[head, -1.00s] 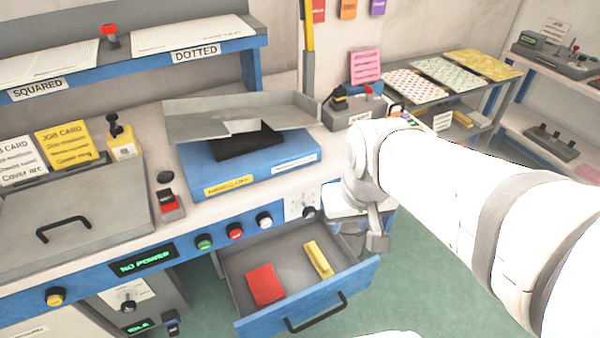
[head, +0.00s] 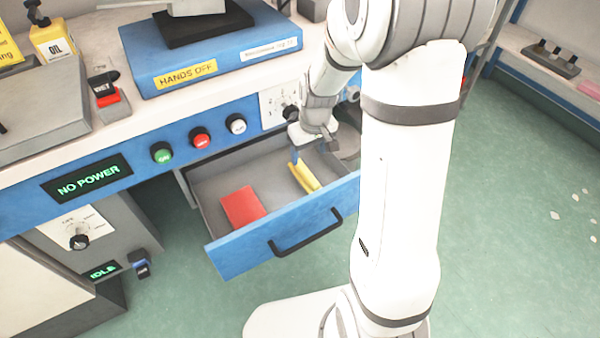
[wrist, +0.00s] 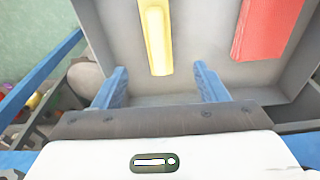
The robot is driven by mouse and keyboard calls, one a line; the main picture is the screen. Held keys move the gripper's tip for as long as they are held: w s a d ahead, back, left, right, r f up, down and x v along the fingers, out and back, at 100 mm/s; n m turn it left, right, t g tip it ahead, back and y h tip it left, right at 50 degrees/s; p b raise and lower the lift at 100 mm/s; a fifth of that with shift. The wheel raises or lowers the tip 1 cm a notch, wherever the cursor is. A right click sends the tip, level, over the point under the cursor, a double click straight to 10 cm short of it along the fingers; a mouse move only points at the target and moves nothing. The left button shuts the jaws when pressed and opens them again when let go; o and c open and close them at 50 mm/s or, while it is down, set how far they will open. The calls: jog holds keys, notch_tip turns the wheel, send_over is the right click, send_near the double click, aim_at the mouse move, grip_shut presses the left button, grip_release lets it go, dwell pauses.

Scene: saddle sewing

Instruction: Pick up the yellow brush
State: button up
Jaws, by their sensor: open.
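The yellow brush (head: 304,177) lies in the open drawer (head: 225,178), on its right side. In the wrist view the yellow brush (wrist: 156,38) lies lengthwise, its near end just ahead of the gap between my fingers. My gripper (head: 311,158) is over the drawer at the brush's back end. In the wrist view my gripper (wrist: 160,88) has its two blue fingers apart with nothing between them. My wrist hides part of the drawer's back right in the head view.
A red block-like item (head: 242,206) lies left of the brush in the drawer; it also shows in the wrist view (wrist: 267,28). The drawer's blue front (head: 283,232) has a black handle. The workbench edge with buttons (head: 200,138) is behind and above the drawer.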

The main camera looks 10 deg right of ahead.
aim_at(306, 171)
jog(key=f, duration=0.2)
jog(key=w+f+b, duration=0.1)
jog(key=f, duration=0.2)
jog(key=f+b, duration=0.1)
jog(key=f, duration=0.1)
jog(key=shift+w+f, duration=0.25)
jog(key=shift+w, duration=0.15)
jog(key=f, duration=0.1)
jog(key=f+b, duration=0.1)
jog(key=f, duration=0.1)
jog(key=f+b, duration=0.1)
jog(key=f, duration=0.1)
jog(key=shift+w+a+f, duration=0.15)
jog(key=shift+w+f, duration=0.1)
jog(key=shift+c, duration=0.6)
jog(key=shift+r, duration=0.1)
jog(key=c, duration=1.1)
notch_tip(306, 171, up, 7)
jog(key=p, duration=0.2)
jog(key=shift+p, duration=0.3)
jog(key=s+a, duration=0.1)
jog(key=a, duration=0.4)
jog(key=s+a+p, duration=0.1)
jog(key=s+a, duration=0.1)
jog(key=a, duration=0.4)
jog(key=s+a+p, duration=0.1)
jog(key=s+a, duration=0.1)
jog(key=a, duration=0.4)
jog(key=shift+s+a, duration=0.1)
jog(key=shift+s, duration=0.15)
